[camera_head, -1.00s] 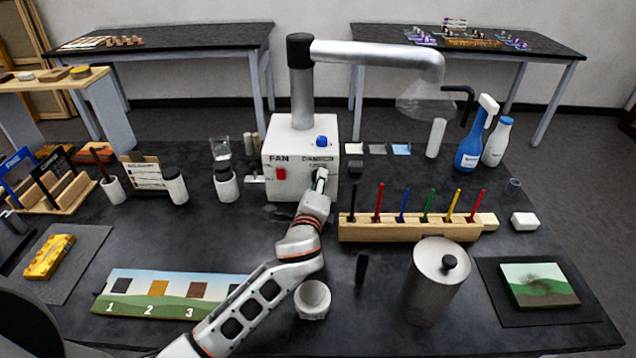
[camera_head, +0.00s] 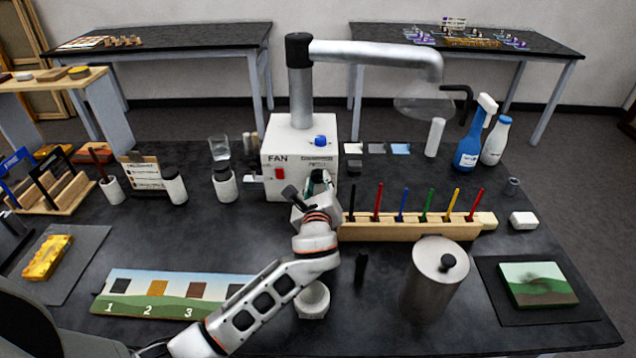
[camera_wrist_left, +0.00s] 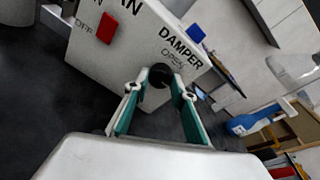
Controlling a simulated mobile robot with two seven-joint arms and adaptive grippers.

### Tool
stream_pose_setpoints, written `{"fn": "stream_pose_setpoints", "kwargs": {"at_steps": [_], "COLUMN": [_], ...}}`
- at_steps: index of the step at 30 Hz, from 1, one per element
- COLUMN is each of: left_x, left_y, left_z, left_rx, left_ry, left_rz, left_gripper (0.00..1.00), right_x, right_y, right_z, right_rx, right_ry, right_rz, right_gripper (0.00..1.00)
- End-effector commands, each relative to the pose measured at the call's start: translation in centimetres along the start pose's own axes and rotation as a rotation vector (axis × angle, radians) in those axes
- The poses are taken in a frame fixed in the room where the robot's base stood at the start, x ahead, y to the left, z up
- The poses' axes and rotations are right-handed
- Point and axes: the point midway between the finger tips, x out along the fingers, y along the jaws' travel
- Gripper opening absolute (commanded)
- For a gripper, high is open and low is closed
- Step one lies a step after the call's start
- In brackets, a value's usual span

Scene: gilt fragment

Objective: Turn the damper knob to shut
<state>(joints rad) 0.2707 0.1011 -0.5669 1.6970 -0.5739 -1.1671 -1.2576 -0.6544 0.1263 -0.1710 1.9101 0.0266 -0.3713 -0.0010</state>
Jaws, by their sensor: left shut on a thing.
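The white fan box (camera_head: 287,150) stands at the middle of the black table, with FAN and DAMPER lettering on its front. In the left wrist view, the black damper knob (camera_wrist_left: 158,76) sits on that face under the words DAMPER and OPEN. My left gripper (camera_wrist_left: 157,82) is shut on the knob, one green-padded finger on each side. In the head view my left gripper (camera_head: 318,182) is against the lower right of the box front and hides the knob. The knob's pointer cannot be made out. My right gripper is not in view.
A red switch (camera_head: 280,174) is left of the gripper, and a blue knob (camera_head: 320,141) is on the box. A wooden rack (camera_head: 410,230) of coloured sticks is close on the right.

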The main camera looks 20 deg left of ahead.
Motion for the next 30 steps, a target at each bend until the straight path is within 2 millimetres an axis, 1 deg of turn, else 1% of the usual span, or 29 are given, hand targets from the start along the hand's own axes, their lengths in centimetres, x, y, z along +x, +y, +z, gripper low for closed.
{"fn": "stream_pose_setpoints", "kwargs": {"at_steps": [16, 17, 18, 19, 26, 30], "left_x": [0.03, 0.03, 0.03, 0.03, 0.02, -0.19], "left_y": [-0.02, -0.02, -0.02, -0.02, -0.02, -0.02], "left_z": [0.09, 0.09, 0.08, 0.08, 0.04, -0.02], "left_rx": [0.027, 0.026, 0.026, 0.026, 0.025, 0.025], "left_ry": [-0.004, -0.004, -0.004, -0.004, -0.003, -0.002], "left_rz": [0.004, 0.004, 0.004, 0.004, 0.004, 0.004], "left_gripper": [0.03, 0.27, 0.38, 0.42, 0.42, 0.42], "right_x": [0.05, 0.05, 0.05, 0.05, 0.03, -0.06], "right_y": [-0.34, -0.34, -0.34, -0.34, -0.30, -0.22], "right_z": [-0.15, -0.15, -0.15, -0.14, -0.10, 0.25], "right_rx": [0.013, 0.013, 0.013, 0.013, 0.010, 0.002], "right_ry": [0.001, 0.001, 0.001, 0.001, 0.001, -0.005], "right_rz": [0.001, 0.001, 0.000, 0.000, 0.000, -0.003], "right_gripper": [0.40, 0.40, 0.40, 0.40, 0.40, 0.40]}}
